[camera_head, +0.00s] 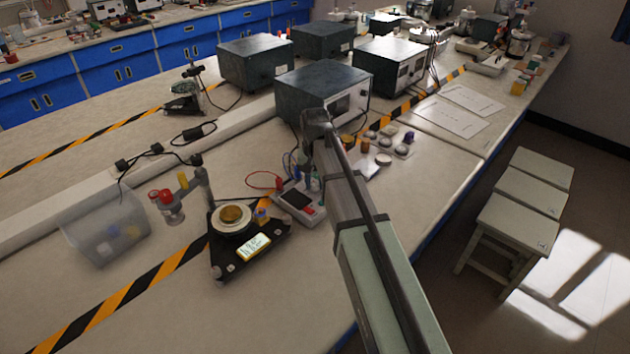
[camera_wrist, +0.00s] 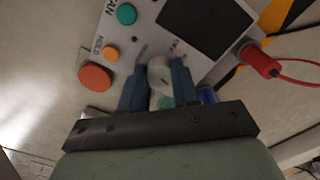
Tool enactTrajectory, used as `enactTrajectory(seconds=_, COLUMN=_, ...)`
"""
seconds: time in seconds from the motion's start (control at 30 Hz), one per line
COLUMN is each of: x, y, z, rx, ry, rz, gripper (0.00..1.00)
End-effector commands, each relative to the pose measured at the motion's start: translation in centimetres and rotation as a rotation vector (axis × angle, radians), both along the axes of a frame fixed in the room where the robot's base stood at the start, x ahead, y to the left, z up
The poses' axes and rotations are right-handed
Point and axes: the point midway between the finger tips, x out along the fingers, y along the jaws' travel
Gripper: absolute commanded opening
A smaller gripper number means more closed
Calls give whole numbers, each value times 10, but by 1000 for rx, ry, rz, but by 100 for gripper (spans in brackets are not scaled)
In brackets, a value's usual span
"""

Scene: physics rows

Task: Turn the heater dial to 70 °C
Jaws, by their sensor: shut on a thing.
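In the wrist view a pale round dial (camera_wrist: 162,78) sits on a light control panel (camera_wrist: 135,45). The two blue fingers of my gripper (camera_wrist: 160,85) stand on either side of it and are shut on it. Its scale and pointer setting cannot be read. The panel's dark screen (camera_wrist: 207,25) shows no legible number. In the head view the control box (camera_head: 296,200) lies beside my arm, and my gripper (camera_head: 314,183) is at its far right side, partly hidden by the arm. The dial is hidden there.
A red plug (camera_wrist: 258,60) with a red cable stands beside the screen. Teal, orange and red buttons (camera_wrist: 96,76) are near the fingers. A black three-cornered stand (camera_head: 222,265) with a round plate and yellow display is left of the box. Large instrument boxes (camera_head: 325,88) stand behind.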

Motion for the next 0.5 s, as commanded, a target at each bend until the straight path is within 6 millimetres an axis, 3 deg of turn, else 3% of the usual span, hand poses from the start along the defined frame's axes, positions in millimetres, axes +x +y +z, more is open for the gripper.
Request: enactTrajectory(seconds=0.5, x=1, y=0, z=1, rx=1, ry=-2, rz=-491, gripper=0)
